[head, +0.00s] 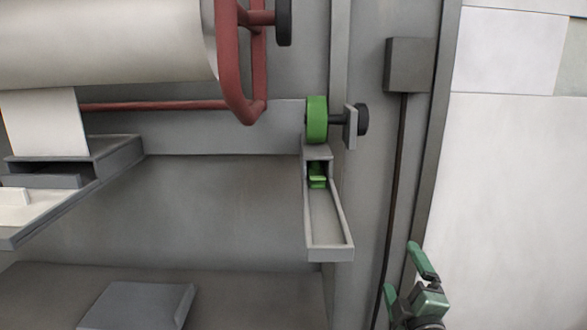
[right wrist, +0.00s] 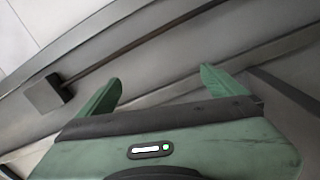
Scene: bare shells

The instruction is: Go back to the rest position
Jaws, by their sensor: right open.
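My right gripper (head: 405,268) is green and shows at the lower right of the head view, in front of the grey wall. In the right wrist view its two green fingers (right wrist: 155,88) are spread apart with nothing between them. It is apart from the narrow grey tray and touches nothing that I can see. My left gripper is not in the head view.
A narrow grey tray (head: 309,225) juts from the wall below a green wheel (head: 317,120). A red bent pipe (head: 240,100) and a large pale cylinder (head: 110,45) are at upper left. A grey box (head: 408,65) with a dark cable (head: 397,190) is on the right.

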